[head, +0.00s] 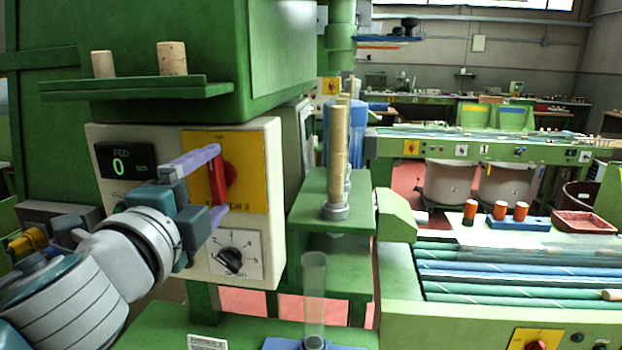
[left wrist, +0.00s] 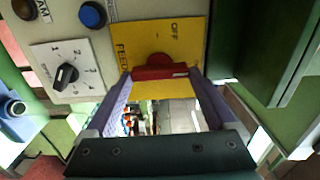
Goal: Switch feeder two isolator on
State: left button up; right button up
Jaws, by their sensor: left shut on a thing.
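The feeder two isolator is a red rotary handle (head: 217,176) on a yellow plate (head: 250,160) at the right of a cream control panel (head: 110,178). In the head view the handle stands about upright. My left gripper (head: 221,182) reaches it from the left, with one purple finger above and one below. In the left wrist view the red handle (left wrist: 160,72) lies between the purple fingertips, on the yellow plate (left wrist: 185,38) with the word OFF and part of FEEDER readable. The gripper is shut on the handle. My right gripper is not in view.
A digital display (head: 120,161) reads 0 at the panel's upper left. A black dial (head: 230,260) sits below the isolator. Two corks stand on a green shelf (head: 140,88) above the panel. A clear tube (head: 314,290) and a post with stacked corks (head: 337,165) stand to the right.

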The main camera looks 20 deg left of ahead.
pick_arm(q)
jog(key=shift+m, duration=0.3)
jog(key=o, duration=1.1)
jog(key=shift+c, duration=0.2)
jog(key=b+v, duration=0.2)
jog(key=v, duration=0.8)
